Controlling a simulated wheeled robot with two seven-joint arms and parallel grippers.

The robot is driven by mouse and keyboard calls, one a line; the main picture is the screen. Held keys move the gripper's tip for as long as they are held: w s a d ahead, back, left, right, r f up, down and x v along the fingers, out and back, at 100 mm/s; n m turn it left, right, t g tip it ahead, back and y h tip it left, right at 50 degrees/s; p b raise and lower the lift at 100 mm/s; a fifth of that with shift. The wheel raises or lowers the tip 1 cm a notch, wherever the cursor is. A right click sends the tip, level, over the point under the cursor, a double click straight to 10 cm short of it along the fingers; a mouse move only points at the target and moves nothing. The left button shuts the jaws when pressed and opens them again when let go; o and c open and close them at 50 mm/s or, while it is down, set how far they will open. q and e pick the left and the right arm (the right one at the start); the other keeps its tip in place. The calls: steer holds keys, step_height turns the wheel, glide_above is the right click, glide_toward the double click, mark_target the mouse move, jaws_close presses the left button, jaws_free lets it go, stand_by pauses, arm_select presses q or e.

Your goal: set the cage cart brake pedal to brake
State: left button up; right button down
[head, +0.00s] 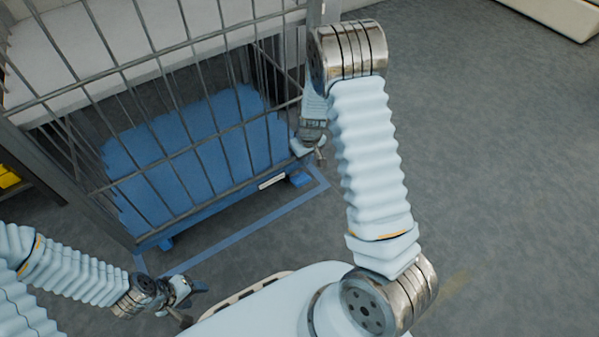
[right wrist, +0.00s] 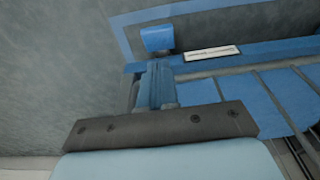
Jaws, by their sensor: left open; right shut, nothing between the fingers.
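The cage cart (head: 190,205) has grey bars and a blue base and stands at the left of the head view. A blue block that looks like the brake pedal (head: 300,178) juts from the base's near right corner, beside a white label; it also shows in the right wrist view (right wrist: 157,40). Its angle is hard to tell. My right gripper (head: 319,160) is shut and empty, just above and beside the pedal; contact cannot be told. Its fingers also show in the right wrist view (right wrist: 156,88). My left gripper (head: 190,304) is open and empty, low in front of the cart.
A blue floor line (head: 245,233) runs around the cart's near side. A white bed-like surface (head: 130,35) lies behind the bars. A yellow item (head: 8,178) sits at the far left. The grey floor (head: 490,150) on the right is clear.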

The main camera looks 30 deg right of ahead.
mark_target(301, 180)
steer(key=shift+f, duration=0.1)
arm_select(q)
step_height(301, 180, down, 2)
steer(key=shift+d+f+b, duration=0.1)
steer(key=shift+f+b, duration=0.05)
steer(key=shift+b, duration=1.05)
arm_select(e)
steer(key=f, duration=0.3)
steer(key=w+f, duration=0.1)
steer(key=f, duration=0.5)
steer(key=shift+w+f, duration=0.15)
steer(key=shift+f, duration=0.25)
arm_select(q)
steer(key=shift+f, duration=0.1)
arm_select(e)
steer(key=shift+f, duration=0.1)
